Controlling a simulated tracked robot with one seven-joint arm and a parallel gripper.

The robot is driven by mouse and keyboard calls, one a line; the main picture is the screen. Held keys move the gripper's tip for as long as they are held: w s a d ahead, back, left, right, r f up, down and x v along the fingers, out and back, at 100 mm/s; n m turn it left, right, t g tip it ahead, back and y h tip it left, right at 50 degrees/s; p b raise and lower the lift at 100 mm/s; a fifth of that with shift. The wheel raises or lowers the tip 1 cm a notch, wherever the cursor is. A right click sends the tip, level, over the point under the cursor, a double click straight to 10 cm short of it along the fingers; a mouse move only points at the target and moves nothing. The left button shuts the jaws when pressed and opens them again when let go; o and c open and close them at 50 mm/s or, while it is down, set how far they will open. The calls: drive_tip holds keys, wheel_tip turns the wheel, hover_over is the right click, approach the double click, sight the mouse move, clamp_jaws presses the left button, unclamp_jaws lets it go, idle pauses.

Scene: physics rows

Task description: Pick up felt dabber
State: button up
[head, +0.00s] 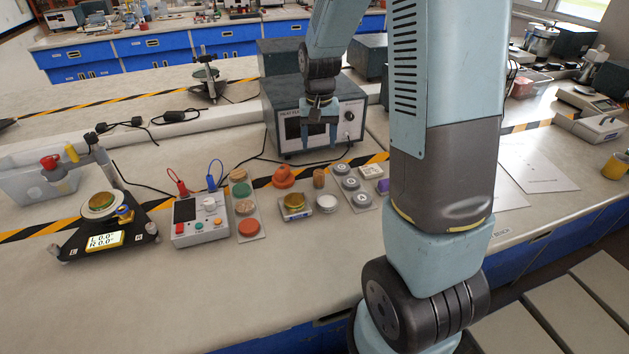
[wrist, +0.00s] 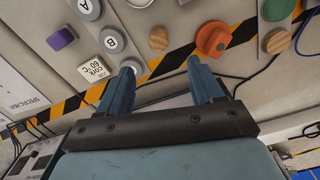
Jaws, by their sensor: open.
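No object is labelled as the felt dabber, and I cannot tell for certain which one it is. A small tan upright cylinder (head: 319,178) is one candidate; it also shows in the wrist view (wrist: 158,38), just beyond the gap between my fingertips. An orange knobbed piece (head: 284,176) stands left of it and also shows in the wrist view (wrist: 213,38). A purple block (head: 383,186) lies further right and shows at left in the wrist view (wrist: 60,38). My gripper (head: 320,141) is open and empty above the bench, before the grey heater box; its fingers show in the wrist view (wrist: 163,66).
Lettered grey discs (head: 350,183) stand in a row right of the cylinder. A tray of round pads (head: 249,227), a control box (head: 200,222) and a balance (head: 105,230) lie left. The heater box (head: 285,110) stands behind. The front bench is clear.

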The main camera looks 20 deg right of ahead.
sight(319, 172)
wheel_tip(319, 172, down, 14)
drive_tip(key=shift+s, duration=0.1)
drive_tip(key=shift+d, duration=0.1)
idle(0.6)
drive_tip(key=c, duration=1.1)
drive_tip(key=shift+r, duration=0.1)
